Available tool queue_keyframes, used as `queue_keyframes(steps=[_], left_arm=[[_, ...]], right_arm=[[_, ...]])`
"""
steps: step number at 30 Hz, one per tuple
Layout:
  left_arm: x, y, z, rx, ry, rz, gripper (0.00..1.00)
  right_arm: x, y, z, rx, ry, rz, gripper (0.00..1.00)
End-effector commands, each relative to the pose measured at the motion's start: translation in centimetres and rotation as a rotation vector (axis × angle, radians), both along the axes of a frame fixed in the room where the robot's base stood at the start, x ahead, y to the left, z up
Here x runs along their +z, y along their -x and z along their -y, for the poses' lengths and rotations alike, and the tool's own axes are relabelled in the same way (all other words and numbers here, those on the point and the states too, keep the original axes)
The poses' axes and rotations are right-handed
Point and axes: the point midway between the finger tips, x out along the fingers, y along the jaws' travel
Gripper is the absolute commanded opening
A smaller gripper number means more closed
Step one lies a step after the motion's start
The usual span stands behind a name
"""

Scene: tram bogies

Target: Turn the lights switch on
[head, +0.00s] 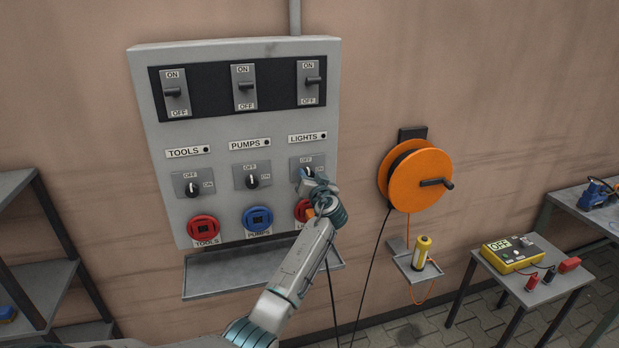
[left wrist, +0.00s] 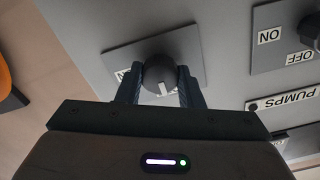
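The lights switch is a dark rotary knob on a grey plate (head: 312,162) under the LIGHTS label (head: 306,137), at the right of the grey wall panel. My left gripper (head: 306,176) is at this knob and hides most of it in the head view. In the left wrist view the knob (left wrist: 159,74) sits between the two fingers (left wrist: 160,88), which stand close on both sides of it. A white pointer mark shows on the knob's face. I cannot tell whether the fingers press on it. My right gripper is not in view.
The panel also has TOOLS (head: 192,188) and PUMPS (head: 252,181) knobs, three levers above and round sockets below. A shelf tray (head: 230,278) juts out under the panel. An orange cable reel (head: 415,182) hangs to the right, with a table holding a yellow meter (head: 511,254) beyond.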

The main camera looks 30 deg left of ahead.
Motion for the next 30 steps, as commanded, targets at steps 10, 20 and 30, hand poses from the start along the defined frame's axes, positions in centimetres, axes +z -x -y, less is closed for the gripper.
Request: queue_keyframes(steps=[10, 20, 30], left_arm=[[-0.1, 0.0, 0.0, 0.000, -0.019, -0.022, 0.11], [-0.2, 0.0, 0.0, -0.001, -0.146, -0.171, 0.11], [-0.2, 0.0, 0.0, 0.000, -0.354, -0.417, 0.11]], right_arm=[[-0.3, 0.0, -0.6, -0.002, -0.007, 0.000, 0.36], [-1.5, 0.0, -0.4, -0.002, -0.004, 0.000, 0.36], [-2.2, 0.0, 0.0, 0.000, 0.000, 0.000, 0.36]])
